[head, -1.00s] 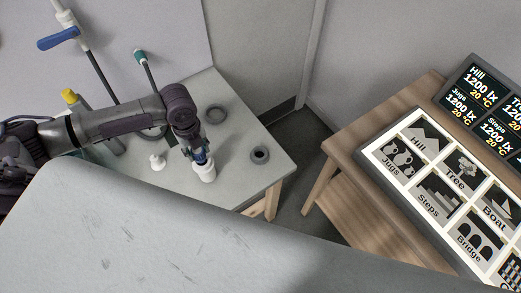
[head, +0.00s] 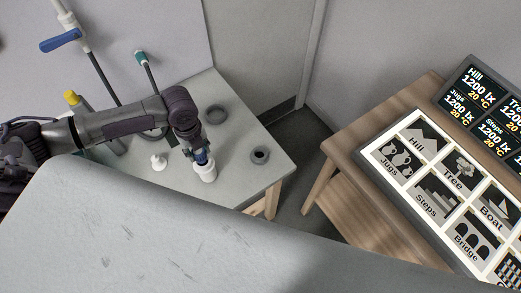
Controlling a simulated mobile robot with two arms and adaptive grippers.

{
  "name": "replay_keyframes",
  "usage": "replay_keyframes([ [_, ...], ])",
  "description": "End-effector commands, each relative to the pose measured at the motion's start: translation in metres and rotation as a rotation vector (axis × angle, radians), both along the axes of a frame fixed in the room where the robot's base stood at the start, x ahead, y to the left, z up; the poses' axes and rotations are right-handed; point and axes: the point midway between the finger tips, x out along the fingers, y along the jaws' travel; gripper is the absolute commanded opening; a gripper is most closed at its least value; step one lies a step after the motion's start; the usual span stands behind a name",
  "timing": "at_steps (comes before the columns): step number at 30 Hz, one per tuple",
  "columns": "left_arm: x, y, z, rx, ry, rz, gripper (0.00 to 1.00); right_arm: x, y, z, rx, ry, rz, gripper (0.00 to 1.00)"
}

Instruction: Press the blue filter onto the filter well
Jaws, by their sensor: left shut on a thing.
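My left gripper (head: 199,154) points down over the grey table and is shut on a small dark blue piece, which looks like the blue filter (head: 202,159). Directly below it stands a short white cylinder (head: 208,174), which may be the filter well. The blue piece is at the top of the cylinder; I cannot tell whether it is seated or only touching. The fingers hide part of it. My right gripper is not in view.
On the grey table (head: 236,180) are a small white knob-like piece (head: 158,162), a dark ring (head: 260,155) and a grey ring (head: 215,114). A yellow-capped post (head: 71,97) stands at the left. A wooden table with a lit picture panel (head: 366,151) is at the right.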

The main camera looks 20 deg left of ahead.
Motion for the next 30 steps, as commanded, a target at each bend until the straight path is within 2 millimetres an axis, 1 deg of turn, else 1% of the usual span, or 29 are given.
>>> replay_keyframes([
  [1,0.000,0.000,0.002,0.000,0.001,0.000,0.00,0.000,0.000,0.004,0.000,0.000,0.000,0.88],
  [12,0.000,0.000,-0.001,0.000,0.000,0.000,0.00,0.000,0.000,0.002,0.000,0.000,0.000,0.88],
  [30,0.000,0.000,-0.013,-0.001,0.001,0.000,0.00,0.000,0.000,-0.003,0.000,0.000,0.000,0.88],
])
